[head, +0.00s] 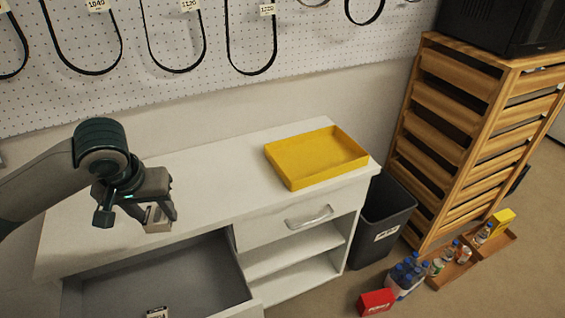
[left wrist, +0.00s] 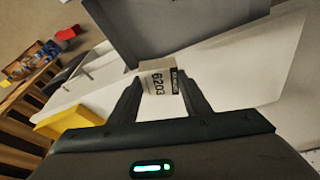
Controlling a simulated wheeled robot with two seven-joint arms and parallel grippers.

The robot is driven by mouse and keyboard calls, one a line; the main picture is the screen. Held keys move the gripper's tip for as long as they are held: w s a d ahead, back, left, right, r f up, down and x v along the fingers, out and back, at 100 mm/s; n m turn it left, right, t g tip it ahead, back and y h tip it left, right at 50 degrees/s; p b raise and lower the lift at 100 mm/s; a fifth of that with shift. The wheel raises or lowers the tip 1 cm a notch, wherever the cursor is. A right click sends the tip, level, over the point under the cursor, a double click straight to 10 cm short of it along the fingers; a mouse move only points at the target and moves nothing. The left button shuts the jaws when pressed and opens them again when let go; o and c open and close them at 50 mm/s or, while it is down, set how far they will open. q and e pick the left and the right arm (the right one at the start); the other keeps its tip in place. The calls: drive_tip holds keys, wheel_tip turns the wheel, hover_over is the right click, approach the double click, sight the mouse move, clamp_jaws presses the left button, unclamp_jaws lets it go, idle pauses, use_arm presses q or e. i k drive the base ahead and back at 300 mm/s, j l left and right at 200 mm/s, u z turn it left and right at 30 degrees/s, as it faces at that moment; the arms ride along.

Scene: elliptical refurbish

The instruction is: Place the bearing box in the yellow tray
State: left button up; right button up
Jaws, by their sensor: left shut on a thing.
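The bearing box (left wrist: 160,84) is a small whitish box with a dark label side and the number 6203. My left gripper (head: 158,212) is shut on the bearing box (head: 157,221), held over the white counter near its front edge, above the open drawer's back. In the left wrist view the box sits between the two fingertips (left wrist: 160,92). The yellow tray (head: 316,157) lies on the right part of the counter, empty, to the right of my left gripper. The tray's corner also shows in the left wrist view (left wrist: 75,118). My right gripper is not in view.
An open grey drawer (head: 160,280) juts out below the counter (head: 215,175), with a small labelled box (head: 157,312) at its front. A dark bin (head: 384,220) and a wooden rack (head: 462,140) stand to the right. Belts hang on the pegboard behind. The counter between gripper and tray is clear.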

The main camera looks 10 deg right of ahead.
sight(312, 154)
drive_tip(key=i+l+z, duration=0.1)
drive_tip(key=i+l, duration=0.3)
drive_tip(key=l, duration=0.2)
drive_tip(key=i+l+z, duration=0.1)
drive_tip(key=i+l, duration=0.3)
drive_tip(key=l, duration=0.2)
drive_tip(key=i+l+z, duration=0.1)
drive_tip(key=i+l, duration=0.3)
drive_tip(key=l, duration=0.15)
